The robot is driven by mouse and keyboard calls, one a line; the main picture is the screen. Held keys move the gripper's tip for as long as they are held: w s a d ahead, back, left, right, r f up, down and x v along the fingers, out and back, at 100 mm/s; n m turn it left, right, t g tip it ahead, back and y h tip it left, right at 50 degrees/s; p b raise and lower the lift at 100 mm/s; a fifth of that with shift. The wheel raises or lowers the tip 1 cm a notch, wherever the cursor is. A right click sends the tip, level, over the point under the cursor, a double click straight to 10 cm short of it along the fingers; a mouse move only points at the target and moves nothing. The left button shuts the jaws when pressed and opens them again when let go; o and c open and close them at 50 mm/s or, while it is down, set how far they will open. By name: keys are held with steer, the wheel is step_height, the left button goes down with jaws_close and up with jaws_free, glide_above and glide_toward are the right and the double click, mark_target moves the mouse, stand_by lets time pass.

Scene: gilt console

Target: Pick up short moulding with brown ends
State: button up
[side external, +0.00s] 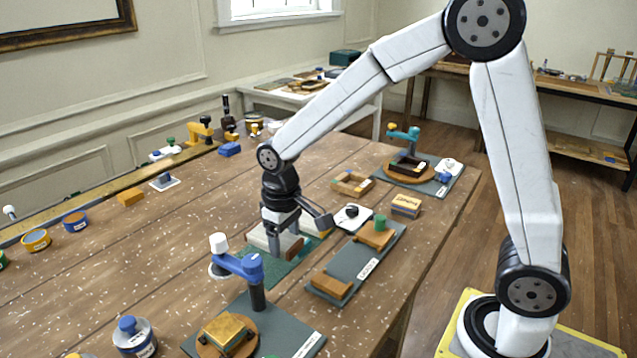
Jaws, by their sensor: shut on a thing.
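My gripper (277,246) points down over a green mat (286,270) near the middle of the table. It is shut on a short pale moulding with a brown end (293,248). The fingers and wrist hide part of the moulding, and its other end is not clear. The moulding is at or just above the mat; I cannot tell whether it touches it.
A blue clamp arm with a white knob (237,262) stands close in front of my gripper. A grey board (352,263) with brown blocks lies to the right. A wooden frame (352,183) lies behind. The table's left middle is mostly clear.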

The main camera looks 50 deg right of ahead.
steer(key=s+r, duration=0.4)
steer(key=s, duration=0.5)
steer(key=shift+s+d+r, duration=0.3)
steer(key=shift+d+r, duration=0.05)
steer(key=shift+d, duration=0.05)
stand_by(0.4)
steer(key=m, duration=1.9)
glide_above(343, 273)
step_height(343, 273, down, 4)
steer(key=shift+f, duration=0.1)
steer(key=shift+f, duration=0.15)
steer(key=shift+f, duration=3.55)
